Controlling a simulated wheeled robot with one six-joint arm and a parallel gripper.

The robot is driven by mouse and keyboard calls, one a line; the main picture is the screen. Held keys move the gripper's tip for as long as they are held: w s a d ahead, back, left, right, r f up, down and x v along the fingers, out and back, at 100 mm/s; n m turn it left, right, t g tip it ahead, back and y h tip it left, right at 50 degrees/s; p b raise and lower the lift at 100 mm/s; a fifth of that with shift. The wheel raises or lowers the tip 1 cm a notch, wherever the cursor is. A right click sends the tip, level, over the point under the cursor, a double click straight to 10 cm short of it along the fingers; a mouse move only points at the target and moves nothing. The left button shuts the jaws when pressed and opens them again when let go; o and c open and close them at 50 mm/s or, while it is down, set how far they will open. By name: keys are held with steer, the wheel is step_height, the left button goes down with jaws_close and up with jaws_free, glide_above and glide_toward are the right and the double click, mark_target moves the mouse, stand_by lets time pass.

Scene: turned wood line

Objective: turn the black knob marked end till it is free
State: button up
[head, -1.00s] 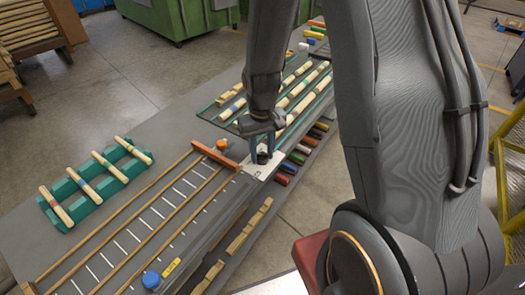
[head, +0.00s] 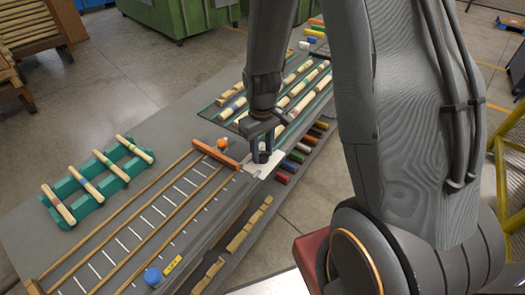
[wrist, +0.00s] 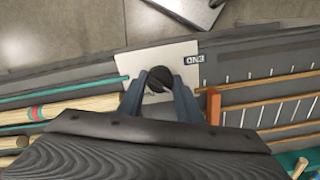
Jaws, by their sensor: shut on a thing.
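The black knob (wrist: 159,76) stands on a white plate (wrist: 135,62), with a dark label (wrist: 194,60) to its right in the wrist view. My gripper (wrist: 160,82) is shut on the knob, with one blue-grey finger on each side. In the head view my gripper (head: 262,154) points down at the white plate (head: 256,170) on the bench edge. The knob is mostly hidden there by the fingers.
An orange bar (head: 216,154) and an orange knob (head: 222,144) lie just left of my gripper. A blue knob (head: 152,277) sits at the near end. Green racks (head: 80,184) hold striped wooden spindles. Coloured rods (head: 290,166) fill the shelf below the bench.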

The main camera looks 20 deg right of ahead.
mark_target(262, 152)
steer(key=o, duration=1)
steer(key=shift+o, duration=0.2)
steer(key=shift+r, duration=0.1)
steer(key=shift+r+b, duration=0.85)
steer(key=shift+r, duration=3)
steer(key=s+r+m+t+b, duration=0.1)
steer(key=s+r+m, duration=0.2)
steer(key=s, duration=0.6)
steer(key=shift+s+m, duration=0.25)
steer(key=shift+m, duration=0.05)
